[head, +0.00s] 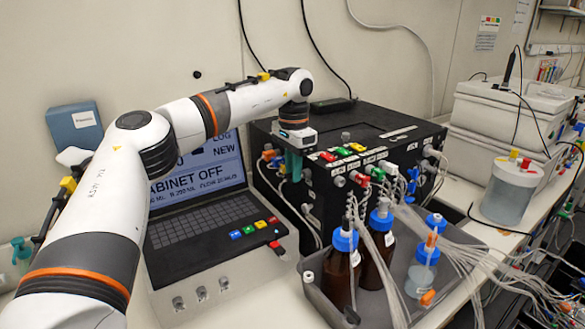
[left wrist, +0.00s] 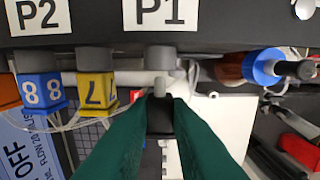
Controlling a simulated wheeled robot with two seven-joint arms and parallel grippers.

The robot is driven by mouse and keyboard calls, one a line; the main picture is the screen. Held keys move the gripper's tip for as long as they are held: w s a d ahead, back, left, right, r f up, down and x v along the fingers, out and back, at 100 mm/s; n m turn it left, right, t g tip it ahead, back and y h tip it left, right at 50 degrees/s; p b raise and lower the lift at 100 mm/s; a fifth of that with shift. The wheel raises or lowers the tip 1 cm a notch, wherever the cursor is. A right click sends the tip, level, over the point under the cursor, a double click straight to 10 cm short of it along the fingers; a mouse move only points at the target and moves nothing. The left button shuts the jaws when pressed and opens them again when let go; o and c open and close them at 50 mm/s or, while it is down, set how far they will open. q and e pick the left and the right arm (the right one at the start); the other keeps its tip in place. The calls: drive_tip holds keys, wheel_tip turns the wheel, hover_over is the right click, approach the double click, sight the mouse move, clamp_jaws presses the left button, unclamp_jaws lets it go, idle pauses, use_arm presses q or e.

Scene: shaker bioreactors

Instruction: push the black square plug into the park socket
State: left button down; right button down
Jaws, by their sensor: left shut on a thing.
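My left gripper (head: 292,166) has teal-green fingers and hangs at the left front of the black cabinet (head: 335,195). In the left wrist view the fingers (left wrist: 160,105) are shut on the black square plug (left wrist: 160,120), mostly covered by them. A grey pin shows at the plug's far end. Just beyond it is a round grey socket (left wrist: 160,57) under the label P1; I cannot tell which socket is the park socket. The pin lines up roughly with this socket, but I cannot tell whether they touch. The plug is hidden in the head view. My right gripper is not in view.
A yellow plug (left wrist: 95,90) and a blue plug (left wrist: 42,91) sit left of the held plug. Blue-capped bottles (head: 345,240) with many tubes stand in a grey tray. A laptop-like panel (head: 200,185) is at left.

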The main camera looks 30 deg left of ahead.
use_arm(q)
drive_tip(key=shift+w+d+p, duration=0.35)
drive_tip(key=shift+w+p, duration=0.45)
drive_tip(key=shift+p, duration=0.05)
idle(0.9)
drive_tip(key=c, duration=1.3)
unclamp_jaws()
wheel_tip(320, 180, up, 12)
drive_tip(key=shift+b, duration=0.55)
